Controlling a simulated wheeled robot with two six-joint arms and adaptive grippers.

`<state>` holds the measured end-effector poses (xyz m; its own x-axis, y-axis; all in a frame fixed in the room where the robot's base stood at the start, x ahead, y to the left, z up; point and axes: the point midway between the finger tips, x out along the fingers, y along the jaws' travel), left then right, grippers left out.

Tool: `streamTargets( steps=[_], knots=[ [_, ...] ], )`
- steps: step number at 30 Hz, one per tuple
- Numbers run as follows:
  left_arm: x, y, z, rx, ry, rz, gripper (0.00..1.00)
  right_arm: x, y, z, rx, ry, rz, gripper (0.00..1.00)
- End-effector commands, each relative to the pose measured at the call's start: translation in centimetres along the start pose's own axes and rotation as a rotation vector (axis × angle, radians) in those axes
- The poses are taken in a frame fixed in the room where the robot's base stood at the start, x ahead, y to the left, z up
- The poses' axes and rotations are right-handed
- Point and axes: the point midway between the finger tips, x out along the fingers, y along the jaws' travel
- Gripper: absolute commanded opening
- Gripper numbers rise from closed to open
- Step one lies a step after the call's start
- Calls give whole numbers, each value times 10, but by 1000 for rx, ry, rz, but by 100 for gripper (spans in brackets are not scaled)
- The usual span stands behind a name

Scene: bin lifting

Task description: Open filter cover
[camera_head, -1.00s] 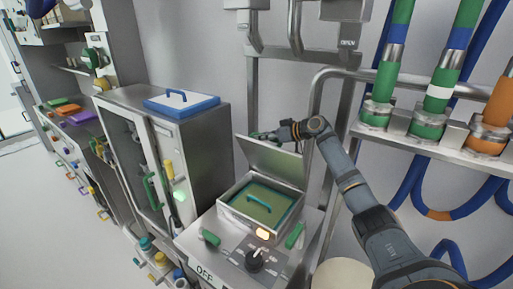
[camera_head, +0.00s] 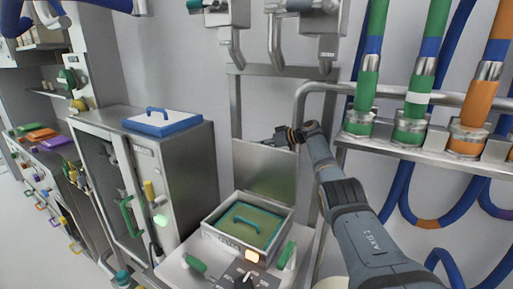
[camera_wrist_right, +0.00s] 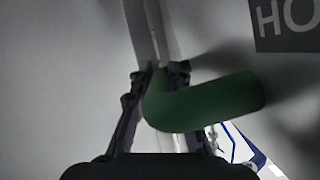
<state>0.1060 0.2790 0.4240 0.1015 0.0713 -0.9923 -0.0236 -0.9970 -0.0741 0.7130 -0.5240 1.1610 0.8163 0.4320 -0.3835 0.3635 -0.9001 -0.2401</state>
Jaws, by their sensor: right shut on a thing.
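The filter cover (camera_head: 265,172), a flat grey metal lid, stands raised, close to upright, at the back of a square metal filter box (camera_head: 211,228). The box is open and shows a green filter (camera_head: 262,229) with a teal handle (camera_head: 240,217). My right gripper (camera_head: 275,140) is at the cover's top edge. In the right wrist view, the fingers of my right gripper (camera_wrist_right: 160,82) are closed around a green curved handle (camera_wrist_right: 205,103). The handle is mostly hidden in the head view. My left gripper is not in view.
A grey cabinet (camera_head: 180,160) with a blue-rimmed lid (camera_head: 165,122) stands left of the box. Pipes and hoses (camera_head: 412,100) fill the right, near my right arm.

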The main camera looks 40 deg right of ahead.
Motion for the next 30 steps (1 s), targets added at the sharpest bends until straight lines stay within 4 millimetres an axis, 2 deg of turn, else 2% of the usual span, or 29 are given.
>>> streamTargets(
  steps=[13, 14, 16, 30],
  knots=[
    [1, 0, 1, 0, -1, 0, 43, 0, 3, 4, 1, -7, 5, 0],
    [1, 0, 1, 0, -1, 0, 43, 0, 3, 4, 1, -7, 5, 19],
    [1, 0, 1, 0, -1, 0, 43, 0, 3, 3, 1, -7, 4, 26],
    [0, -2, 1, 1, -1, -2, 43, 0, 1, 1, 0, -3, 2, 26]
  ],
)
